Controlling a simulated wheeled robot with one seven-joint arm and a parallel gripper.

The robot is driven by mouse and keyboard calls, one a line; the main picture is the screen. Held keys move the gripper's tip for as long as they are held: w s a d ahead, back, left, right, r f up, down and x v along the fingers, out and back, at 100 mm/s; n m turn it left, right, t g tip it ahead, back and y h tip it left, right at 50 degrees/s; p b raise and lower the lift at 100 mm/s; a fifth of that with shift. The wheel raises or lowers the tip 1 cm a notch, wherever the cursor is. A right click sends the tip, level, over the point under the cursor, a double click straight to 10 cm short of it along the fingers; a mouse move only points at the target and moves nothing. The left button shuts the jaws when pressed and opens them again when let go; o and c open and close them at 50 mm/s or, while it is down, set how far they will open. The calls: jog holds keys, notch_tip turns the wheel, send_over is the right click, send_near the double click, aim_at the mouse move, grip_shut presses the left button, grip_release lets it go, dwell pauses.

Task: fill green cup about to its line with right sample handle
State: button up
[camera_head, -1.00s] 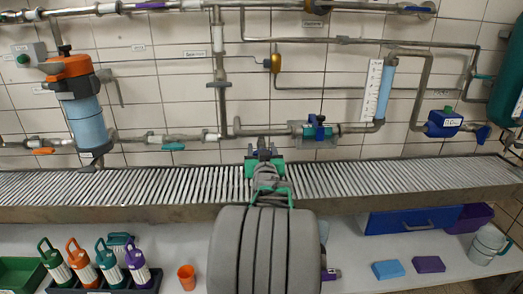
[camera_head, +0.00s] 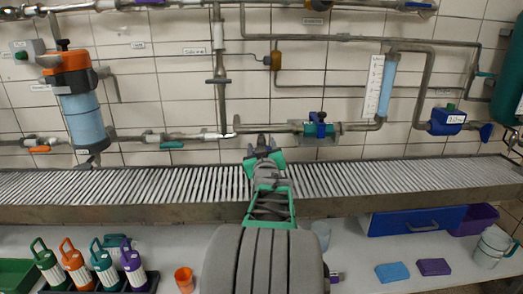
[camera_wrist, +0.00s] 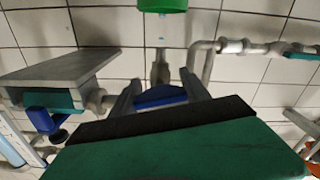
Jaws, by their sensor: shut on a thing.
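In the wrist view, which looks upside down, my gripper (camera_wrist: 160,88) has its two grey fingers closed around a blue handle (camera_wrist: 160,97) at a pipe outlet. Part of a green cup (camera_wrist: 163,5) shows at the top edge of that view, in line with the outlet and apart from it. Small pale blue drops (camera_wrist: 162,41) show between outlet and cup. The cup's line and liquid level cannot be seen. In the head view my gripper (camera_head: 263,145) is at the wall pipe above the grating; my arm hides the handle and the cup there.
A blue valve (camera_head: 318,127) sits on the pipe just right of my gripper. The grating (camera_head: 130,186) runs along the wall. On the bench below are several bottles (camera_head: 104,268), an orange cup (camera_head: 184,279), a grey cup (camera_head: 321,235) and two sponges (camera_head: 392,272).

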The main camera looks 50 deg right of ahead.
jog(key=o, duration=1.4)
jog(key=v, duration=0.8)
jog(key=shift+d+p, duration=0.1)
jog(key=shift+p, duration=0.3)
jog(key=shift+r, duration=0.1)
